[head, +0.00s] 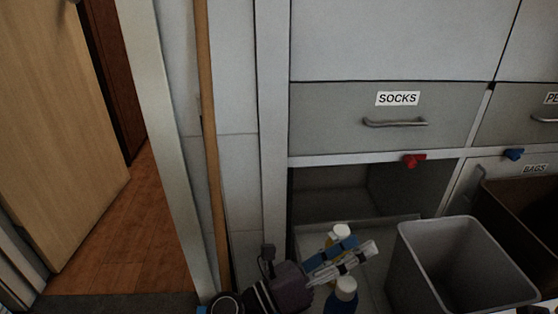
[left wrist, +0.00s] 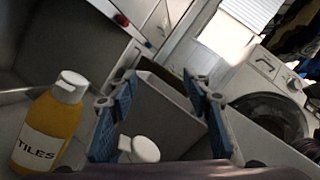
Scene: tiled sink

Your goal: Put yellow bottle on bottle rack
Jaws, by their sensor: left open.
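The yellow bottle, labelled TILES (left wrist: 46,132), stands with a white cap in the left wrist view, left of my gripper's fingers. In the head view its yellow body (head: 329,241) shows only partly behind my left gripper (head: 342,262). My left gripper is open, and its blue-padded fingers also show in the left wrist view (left wrist: 160,105). It is apart from the yellow bottle in the left wrist view. A second bottle, blue with a white cap (head: 345,285), is close in front of the gripper. I cannot make out a bottle rack for certain. My right gripper is out of view.
An open low compartment (head: 328,190) lies under the SOCKS drawer (head: 388,118). A grey bin (head: 462,265) stands to the right, with a brown bin (head: 520,215) beyond it. A post and door frame bound the left. A washing machine (left wrist: 265,90) shows in the wrist view.

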